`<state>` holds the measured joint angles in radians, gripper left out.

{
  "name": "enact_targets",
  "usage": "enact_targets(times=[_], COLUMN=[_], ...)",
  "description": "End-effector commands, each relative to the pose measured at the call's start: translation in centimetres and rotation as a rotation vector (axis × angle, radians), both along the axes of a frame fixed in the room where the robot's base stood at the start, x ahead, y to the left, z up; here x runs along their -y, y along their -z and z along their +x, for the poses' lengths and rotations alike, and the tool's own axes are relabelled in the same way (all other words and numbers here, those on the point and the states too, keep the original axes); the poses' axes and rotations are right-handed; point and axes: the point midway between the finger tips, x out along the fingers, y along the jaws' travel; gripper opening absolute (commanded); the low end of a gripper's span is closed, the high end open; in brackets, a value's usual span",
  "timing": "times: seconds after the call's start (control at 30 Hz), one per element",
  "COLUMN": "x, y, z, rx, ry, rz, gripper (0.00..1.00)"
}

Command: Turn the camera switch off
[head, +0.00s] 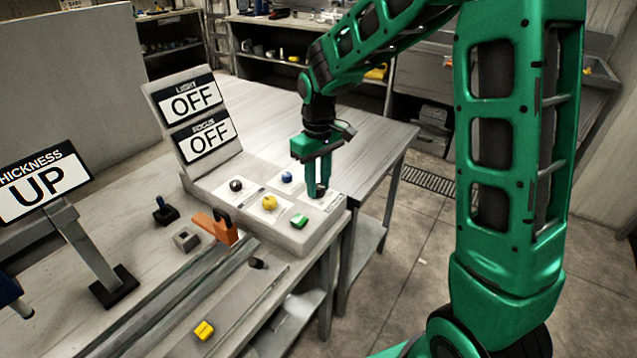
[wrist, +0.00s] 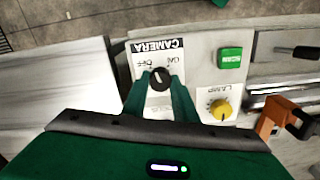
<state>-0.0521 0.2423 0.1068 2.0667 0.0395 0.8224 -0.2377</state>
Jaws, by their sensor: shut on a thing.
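Two signs at the panel's back read LIGHT OFF (head: 190,98) and FOCUS OFF (head: 207,138).
Near the switch are a green button (head: 299,220), a yellow lamp knob (head: 269,202), a blue knob (head: 287,177) and a black knob (head: 236,185). An orange clamp-like part (head: 222,226) stands left of the panel. A THICKNESS UP sign (head: 45,185) stands at far left.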

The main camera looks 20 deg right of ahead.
Motion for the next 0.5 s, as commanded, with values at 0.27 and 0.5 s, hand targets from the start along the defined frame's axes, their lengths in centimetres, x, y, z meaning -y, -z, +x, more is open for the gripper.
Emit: enact_targets(times=[0.27, 0.5], x=[0.03, 0.13], y=[-0.23, -0.25], z=[0.31, 0.35], rx=[0.01, 0.011], ry=[-0.245, -0.407], rz=[-0.001, -0.001], gripper=[0.03, 0.03])
